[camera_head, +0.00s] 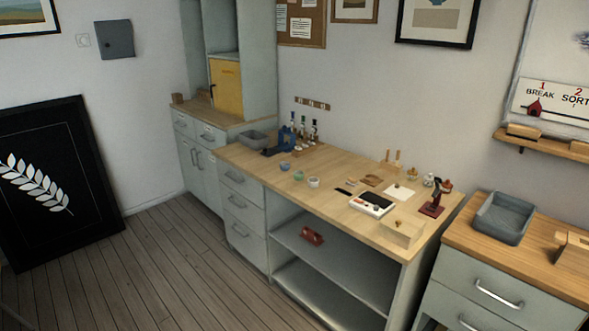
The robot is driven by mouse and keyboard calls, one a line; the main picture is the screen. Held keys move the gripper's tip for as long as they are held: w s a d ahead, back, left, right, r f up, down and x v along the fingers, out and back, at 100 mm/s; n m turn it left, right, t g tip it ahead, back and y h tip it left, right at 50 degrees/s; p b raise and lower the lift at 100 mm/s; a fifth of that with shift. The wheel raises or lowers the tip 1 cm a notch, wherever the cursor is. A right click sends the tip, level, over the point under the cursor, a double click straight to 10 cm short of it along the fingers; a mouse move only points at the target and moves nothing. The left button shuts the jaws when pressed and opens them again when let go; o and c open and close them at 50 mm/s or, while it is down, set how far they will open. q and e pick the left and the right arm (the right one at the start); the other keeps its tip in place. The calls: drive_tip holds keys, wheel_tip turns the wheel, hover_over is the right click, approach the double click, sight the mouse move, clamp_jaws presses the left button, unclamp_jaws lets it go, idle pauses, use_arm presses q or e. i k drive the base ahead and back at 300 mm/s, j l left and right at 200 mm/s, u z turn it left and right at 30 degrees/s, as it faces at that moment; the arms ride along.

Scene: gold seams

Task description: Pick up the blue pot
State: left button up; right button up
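A small blue pot (284,167) stands on the wooden top of the long workbench (262,163), near its front edge. A green pot (298,175) and a white pot (313,182) stand in a row to its right. Neither of my grippers shows in the head view, so I cannot see whether they are open or shut.
A dark blue clamp-like tool (287,138), several bottles and a grey bin (252,139) stand behind the pots. A white device (371,204) and a wooden box (402,233) lie to the right. A grey tray (503,217) sits on the right cabinet. The floor in front is clear.

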sight(285, 167)
drive_tip(key=i+z, duration=0.1)
drive_tip(key=z, duration=0.35)
drive_tip(key=j+z, duration=0.15)
drive_tip(key=z, duration=0.25)
drive_tip(key=i+j+z, duration=0.1)
drive_tip(key=z, duration=0.35)
drive_tip(key=i+j+z, duration=0.2)
drive_tip(key=j+z, duration=0.2)
drive_tip(key=j, duration=0.55)
drive_tip(key=i+j+z, duration=0.1)
drive_tip(key=j+z, duration=0.25)
drive_tip(key=j, duration=0.6)
drive_tip(key=j+z, duration=0.4)
drive_tip(key=j, duration=0.55)
drive_tip(key=k+j, duration=0.1)
drive_tip(key=j, duration=1.45)
drive_tip(key=k+j, duration=0.15)
drive_tip(key=j, duration=0.6)
